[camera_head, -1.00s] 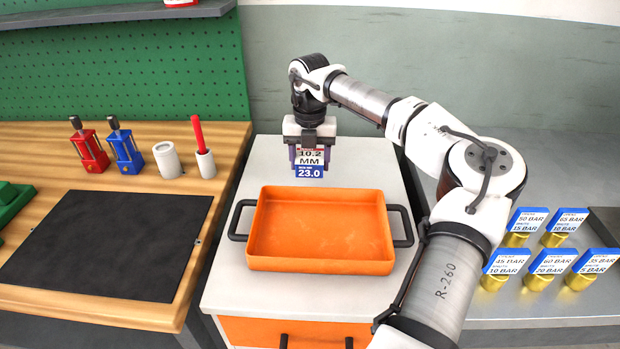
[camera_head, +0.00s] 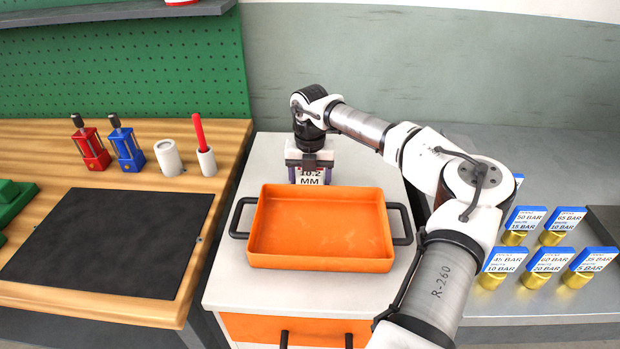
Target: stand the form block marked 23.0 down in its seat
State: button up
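The form block (camera_head: 311,177) is held upright between the two fingers of my gripper (camera_head: 310,172), behind the back wall of the orange tray. Its white label reading "10.2 MM" faces the camera. Its lower part, where the blue 23.0 strip was, is hidden by the tray's back wall. The gripper is shut on the block, with a dark finger on each side of it. I cannot make out the seat, and I cannot tell whether the block's foot touches anything.
The orange tray (camera_head: 258,263) with dark side handles stands on the white cabinet top (camera_head: 222,290), close in front of the block. A wooden bench (camera_head: 235,137) with tools is on the left. Several blue-topped brass pieces (camera_head: 525,222) stand on the grey bench at right.

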jog(key=shift+o, duration=1.1)
jog(key=shift+r, duration=0.1)
